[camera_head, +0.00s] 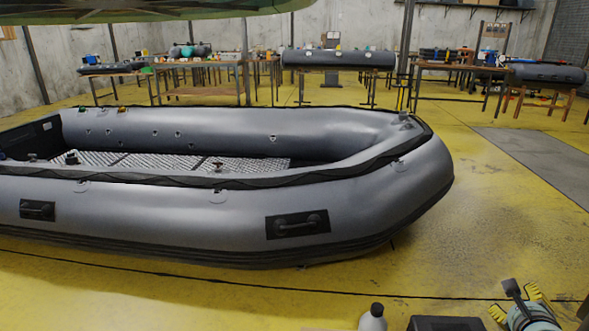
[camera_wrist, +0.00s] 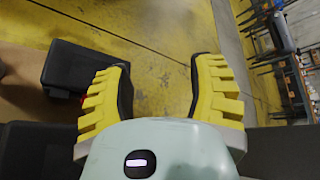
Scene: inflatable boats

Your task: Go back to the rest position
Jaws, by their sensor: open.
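My gripper (camera_wrist: 160,95) has yellow ribbed fingers with dark inner pads. In the wrist view the two fingers stand wide apart, with only yellow floor seen between them, so it is open and empty. In the head view my gripper (camera_head: 517,303) shows at the bottom right, low in front of the boat's right end and apart from it. A large grey inflatable boat (camera_head: 390,199) lies on the yellow floor and fills the left and middle of the head view.
A dark box (camera_wrist: 82,72) is left of my fingers in the wrist view. A bottle (camera_head: 373,318) stands at the bottom of the head view. Tables with boats, such as a grey one (camera_head: 338,57), line the back. The yellow floor (camera_head: 480,215) right of the boat is clear.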

